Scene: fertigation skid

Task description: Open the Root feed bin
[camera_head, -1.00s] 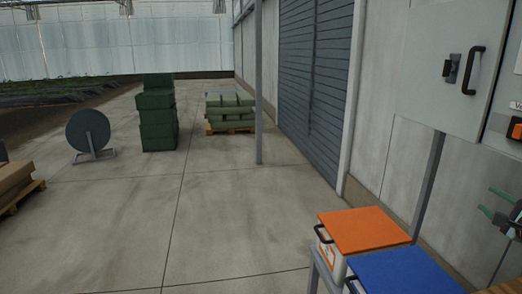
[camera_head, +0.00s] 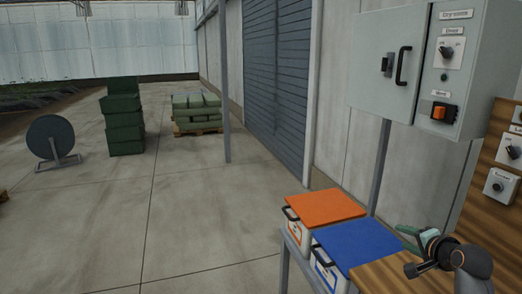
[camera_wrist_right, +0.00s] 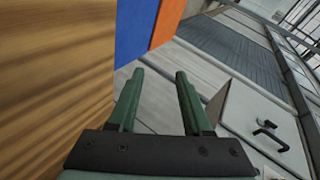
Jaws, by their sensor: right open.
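Two white bins with flat lids stand side by side on a bench, one with an orange lid (camera_head: 325,206) and one with a blue lid (camera_head: 360,243). Both lids look shut. Each bin has a dark handle on its front, and the labels are too small to read, so I cannot tell which is the Root feed bin. My right gripper (camera_head: 402,238) is open and empty, to the right of the blue lid and apart from it. In the right wrist view, its green fingers (camera_wrist_right: 160,75) are spread, with the blue lid (camera_wrist_right: 131,30) and orange lid (camera_wrist_right: 166,22) beyond. My left gripper is not in view.
A wooden worktop (camera_head: 385,277) adjoins the bins. A grey cabinet (camera_head: 395,85) with a black handle, switches and an orange rocker hangs above, beside a wooden control panel (camera_head: 490,165). Green crates (camera_head: 124,120) stand far off.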

